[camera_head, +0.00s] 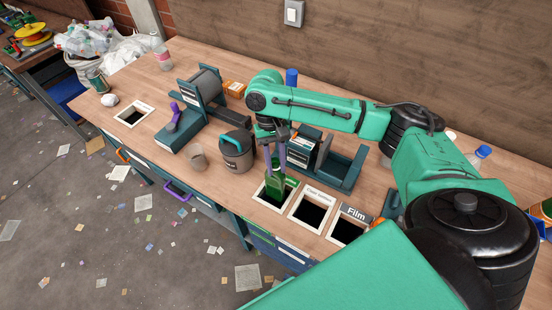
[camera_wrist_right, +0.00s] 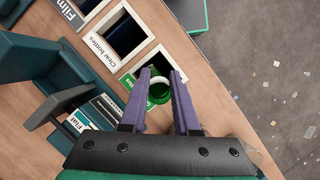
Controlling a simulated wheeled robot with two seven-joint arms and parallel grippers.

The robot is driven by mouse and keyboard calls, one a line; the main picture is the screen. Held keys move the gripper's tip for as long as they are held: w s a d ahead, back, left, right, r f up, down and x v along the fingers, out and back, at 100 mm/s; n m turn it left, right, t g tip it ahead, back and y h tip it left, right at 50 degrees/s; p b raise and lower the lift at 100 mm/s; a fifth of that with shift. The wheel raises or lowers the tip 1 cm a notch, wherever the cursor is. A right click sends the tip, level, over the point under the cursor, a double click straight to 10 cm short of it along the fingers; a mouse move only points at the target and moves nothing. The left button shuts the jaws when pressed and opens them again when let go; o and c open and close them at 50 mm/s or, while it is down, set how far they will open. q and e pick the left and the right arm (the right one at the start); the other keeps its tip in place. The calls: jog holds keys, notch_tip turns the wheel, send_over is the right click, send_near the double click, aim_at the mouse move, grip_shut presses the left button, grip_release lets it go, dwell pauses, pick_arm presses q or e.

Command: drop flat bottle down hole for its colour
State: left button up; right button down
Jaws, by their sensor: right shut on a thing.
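A green bottle (camera_head: 276,178) hangs upright between the purple fingers of my right gripper (camera_head: 276,160), which is shut on it. It is over the green-labelled hole (camera_head: 258,196) in the bench; I cannot tell whether its lower end is inside. In the right wrist view the round green neck of the bottle (camera_wrist_right: 159,92) shows between the fingertips (camera_wrist_right: 162,76), by the green label. To the right are the "Clear bottles" hole (camera_head: 311,212) and the "Film" hole (camera_head: 347,231). My left gripper is not in view.
A dark teal rack (camera_head: 340,165) stands behind the holes, labelled "Flat" in the wrist view (camera_wrist_right: 76,122). Another hole (camera_head: 132,117) lies at far left.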

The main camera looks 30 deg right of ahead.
jog(key=shift+w+f, duration=0.1)
jog(key=shift+f, duration=0.1)
jog(key=c, duration=0.6)
grip_release()
jog(key=shift+o, duration=0.2)
jog(key=b+v, duration=0.1)
jog(key=v, duration=0.5)
jog(key=p+v, duration=0.1)
jog(key=v, duration=0.7)
jog(key=shift+r, duration=0.3)
